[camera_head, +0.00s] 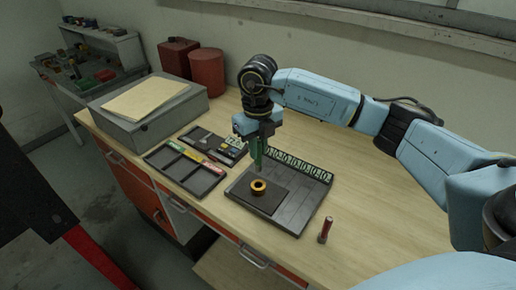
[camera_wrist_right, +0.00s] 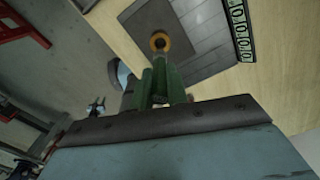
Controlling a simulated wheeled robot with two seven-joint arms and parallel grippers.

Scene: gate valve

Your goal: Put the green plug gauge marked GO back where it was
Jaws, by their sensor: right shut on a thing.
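My right gripper (camera_head: 259,145) is shut on the green plug gauge (camera_head: 259,152) and points down at the back-left edge of the dark tray (camera_head: 297,222). In the right wrist view the green gauge (camera_wrist_right: 160,84) shows between the jaws, partly hidden by them; its GO mark cannot be read. A brass-yellow ring (camera_head: 259,187) lies on the dark square pad in that tray, to the front of the gripper. It also shows in the right wrist view (camera_wrist_right: 159,42). A red plug gauge (camera_head: 325,230) stands on the bench at the front right. My left gripper is out of view.
An empty divided tray (camera_head: 186,172) with green, yellow and red labels lies left of the gripper. Behind it is a black case (camera_head: 212,144) with small items. A grey box (camera_head: 148,112) and red canisters (camera_head: 207,70) stand farther back. The right side of the bench is clear.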

